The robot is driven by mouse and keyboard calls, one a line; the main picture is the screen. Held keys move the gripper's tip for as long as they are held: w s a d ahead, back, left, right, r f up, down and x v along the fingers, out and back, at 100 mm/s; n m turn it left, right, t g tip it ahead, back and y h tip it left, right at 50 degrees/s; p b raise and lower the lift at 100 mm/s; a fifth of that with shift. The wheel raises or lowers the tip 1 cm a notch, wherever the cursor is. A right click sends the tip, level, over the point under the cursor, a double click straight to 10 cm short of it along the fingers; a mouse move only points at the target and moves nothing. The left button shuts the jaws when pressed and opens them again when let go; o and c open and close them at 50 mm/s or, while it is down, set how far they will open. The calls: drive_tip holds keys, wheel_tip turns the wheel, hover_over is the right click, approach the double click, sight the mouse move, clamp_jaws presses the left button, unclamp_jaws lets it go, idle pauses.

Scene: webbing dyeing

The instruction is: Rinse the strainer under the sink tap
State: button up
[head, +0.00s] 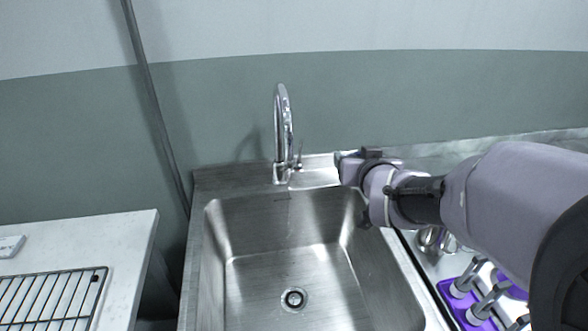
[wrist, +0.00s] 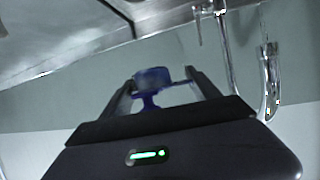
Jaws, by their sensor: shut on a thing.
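My gripper (wrist: 165,88) is shut on a small blue piece (wrist: 152,80), seen between its fingers in the wrist view. I take this to be part of the strainer; its mesh is not clearly visible. In the head view my gripper (head: 346,167) is right of the tap, near the sink's back right corner. The chrome tap (head: 284,125) stands at the back of the steel sink (head: 240,255). No water shows under its spout. The tap also appears upside down in the wrist view (wrist: 228,55), right of the held piece and apart from it.
The sink basin is empty, with a drain (head: 293,299) in its floor. A white counter with a black wire rack (head: 50,298) is at left. Purple holders (head: 460,300) with upright metal tools and shiny metal pieces (head: 436,240) are at right, under my arm.

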drive_tip(key=shift+w+d, duration=0.1)
drive_tip(key=shift+w+d+b, duration=0.25)
drive_tip(key=shift+w+b, duration=0.05)
drive_tip(key=shift+w, duration=0.1)
drive_tip(key=shift+s, duration=0.1)
drive_tip(key=shift+s+a+b, duration=0.35)
drive_tip(key=shift+s+b, duration=0.1)
drive_tip(key=shift+b, duration=0.1)
drive_tip(key=shift+w, duration=0.15)
drive_tip(key=shift+w+d, duration=0.35)
drive_tip(key=shift+w, duration=0.05)
